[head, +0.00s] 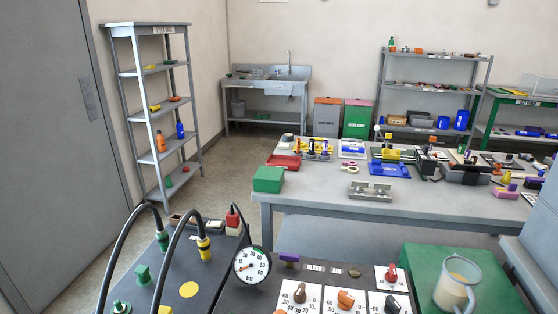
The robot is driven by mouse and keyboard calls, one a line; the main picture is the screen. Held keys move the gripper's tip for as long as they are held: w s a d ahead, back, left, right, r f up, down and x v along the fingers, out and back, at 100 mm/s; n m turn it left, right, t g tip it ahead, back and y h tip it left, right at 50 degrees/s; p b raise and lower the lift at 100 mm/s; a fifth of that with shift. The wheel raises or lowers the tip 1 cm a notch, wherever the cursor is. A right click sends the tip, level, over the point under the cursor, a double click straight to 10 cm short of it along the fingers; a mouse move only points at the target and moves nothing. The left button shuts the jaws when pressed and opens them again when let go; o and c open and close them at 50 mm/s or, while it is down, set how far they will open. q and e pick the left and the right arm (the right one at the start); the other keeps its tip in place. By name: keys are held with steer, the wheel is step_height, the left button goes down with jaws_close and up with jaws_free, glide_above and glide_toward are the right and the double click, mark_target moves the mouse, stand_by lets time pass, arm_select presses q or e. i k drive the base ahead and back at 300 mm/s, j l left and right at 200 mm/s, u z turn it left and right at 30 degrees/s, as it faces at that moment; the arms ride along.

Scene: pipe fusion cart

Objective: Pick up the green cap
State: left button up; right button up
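A small green piece (142,275), shaped like a cap or knob, stands on the dark cart top (178,266) at the lower left. A second green piece (121,307) is partly cut off by the bottom edge. I cannot tell for certain which of them is the green cap. Neither of my grippers is in view.
Black hoses (126,232) arch over the cart's left part, one ending in a yellow connector (203,249). A pressure gauge (251,265) and a panel with knobs (346,300) stand right of it. A clear jug (456,284) rests on a green surface. A cluttered workbench (320,190) stands behind.

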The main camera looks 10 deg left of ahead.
mark_target(142, 273)
steer(key=j, duration=0.65)
steer(key=i+j, duration=0.15)
steer(key=j, duration=1.2)
steer(key=i+j, duration=0.15)
steer(key=j, duration=0.5)
steer(key=j+z, duration=0.35)
steer(key=j, duration=0.6)
steer(key=j+z, duration=0.35)
steer(key=j, duration=0.55)
